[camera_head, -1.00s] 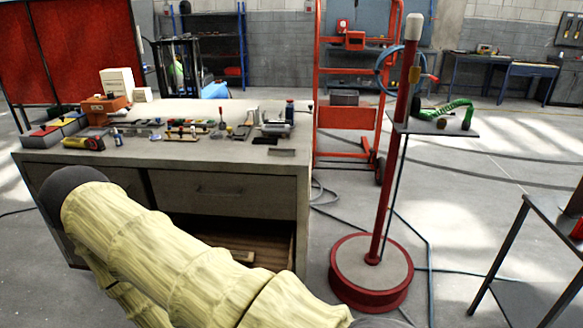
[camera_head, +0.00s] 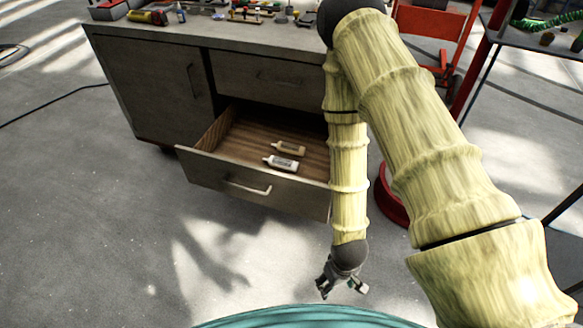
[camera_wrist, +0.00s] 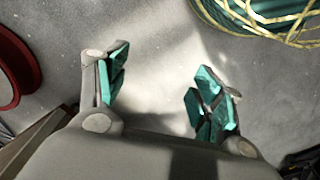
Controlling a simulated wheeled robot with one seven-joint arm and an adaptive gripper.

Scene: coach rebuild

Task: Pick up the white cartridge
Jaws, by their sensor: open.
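The white cartridge (camera_head: 281,163) lies on the wooden floor of the open lower drawer (camera_head: 252,186) in the head view. A similar tan cartridge (camera_head: 289,148) lies just behind it, a little apart. My gripper (camera_head: 343,290) hangs below and to the right of the drawer, in front of the bench, over the floor. Its fingers are spread with nothing between them. In the wrist view my gripper (camera_wrist: 158,88) shows two teal-padded fingers wide apart above bare grey floor. The cartridge does not show in the wrist view.
The workbench (camera_head: 158,90) carries small tools on its top, and its upper drawer is closed. A red round stand base (camera_head: 390,200) stands right of the drawer, partly behind my arm. A dark table frame is at the right. The floor left of the drawer is clear.

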